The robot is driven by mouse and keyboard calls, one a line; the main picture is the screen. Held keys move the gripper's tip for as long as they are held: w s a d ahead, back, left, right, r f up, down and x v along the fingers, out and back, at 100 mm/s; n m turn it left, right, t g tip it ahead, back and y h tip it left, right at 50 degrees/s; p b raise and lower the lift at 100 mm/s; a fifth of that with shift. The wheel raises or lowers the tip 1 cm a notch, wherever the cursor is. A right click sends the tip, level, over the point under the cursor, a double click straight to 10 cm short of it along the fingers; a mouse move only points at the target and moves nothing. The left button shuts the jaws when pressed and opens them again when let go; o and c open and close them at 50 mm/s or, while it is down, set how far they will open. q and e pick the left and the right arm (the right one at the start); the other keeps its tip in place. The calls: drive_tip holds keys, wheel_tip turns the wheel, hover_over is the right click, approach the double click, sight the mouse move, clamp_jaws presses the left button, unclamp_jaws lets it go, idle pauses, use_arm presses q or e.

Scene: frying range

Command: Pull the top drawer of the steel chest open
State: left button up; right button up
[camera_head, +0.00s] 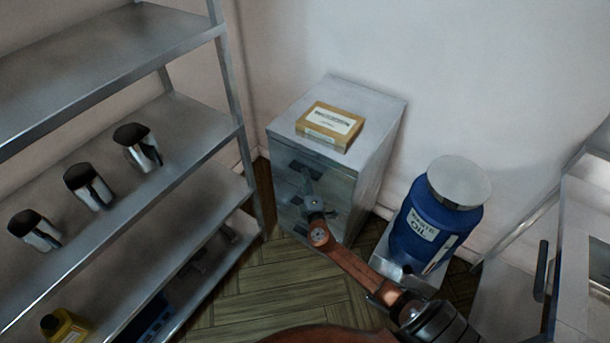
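The steel chest (375,165) is a grey drawer cabinet standing against the wall in the middle of the head view. Its top drawer (283,149) looks flush with the front, and its dark handle (296,166) is partly hidden by my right gripper. My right gripper (307,180) is at the chest front, at or just in front of that handle. I cannot tell whether it touches the handle or whether its fingers are open or shut. My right arm hides part of the lower drawers. My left gripper is not in view.
A yellow-brown box (330,126) lies on the chest. A blue waste-oil drum (433,226) stands close to its right. A metal shelf rack (190,142) with several steel jugs (138,148) is at left. The wooden floor (280,285) before the chest looks clear.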

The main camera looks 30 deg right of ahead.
drive_tip(key=shift+x, duration=1)
drive_tip(key=shift+c, duration=0.3)
clamp_jaws()
